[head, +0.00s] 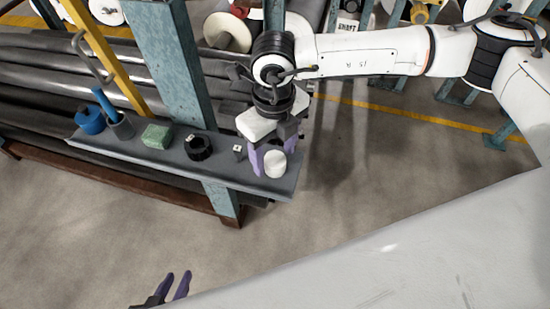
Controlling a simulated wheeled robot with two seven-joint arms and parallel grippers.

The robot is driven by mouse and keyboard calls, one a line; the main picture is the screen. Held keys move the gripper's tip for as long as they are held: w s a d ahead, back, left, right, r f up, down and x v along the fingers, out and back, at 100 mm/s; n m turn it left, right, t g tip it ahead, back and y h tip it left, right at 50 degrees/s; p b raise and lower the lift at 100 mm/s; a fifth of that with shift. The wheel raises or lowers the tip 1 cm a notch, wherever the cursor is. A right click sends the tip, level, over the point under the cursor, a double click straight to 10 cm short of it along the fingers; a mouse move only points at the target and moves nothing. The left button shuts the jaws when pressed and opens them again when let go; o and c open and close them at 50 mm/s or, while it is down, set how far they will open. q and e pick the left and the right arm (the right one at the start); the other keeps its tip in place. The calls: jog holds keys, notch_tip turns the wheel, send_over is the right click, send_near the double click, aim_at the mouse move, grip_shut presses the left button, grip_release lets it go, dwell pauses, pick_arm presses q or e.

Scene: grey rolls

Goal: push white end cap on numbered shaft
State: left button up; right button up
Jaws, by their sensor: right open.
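The white end cap (275,164), a small white cylinder, stands near the right end of the grey shelf (230,180). My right gripper (273,156) points down at it with its purple fingers open. One finger is left of the cap and the other is behind its right side; I cannot tell whether they touch it. My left gripper (178,279) is at the bottom edge, low and away from the shelf, with its purple fingers apart and empty. A white sign (347,27) at the top seems to read "SHAFT". I cannot make out which shaft is numbered.
On the shelf are a blue tape roll (90,121), a grey cup (121,127) with a blue handle, a green block (157,136), a black ring (199,147) and a small marked cube (239,150). Dark rolls (45,75) lie behind. A teal post (172,60) rises there. Floor in front is clear.

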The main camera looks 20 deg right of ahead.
jog(key=shift+f, duration=0.95)
jog(key=shift+c, duration=0.3)
jog(key=c, duration=1.1)
jog(key=shift+r, duration=0.1)
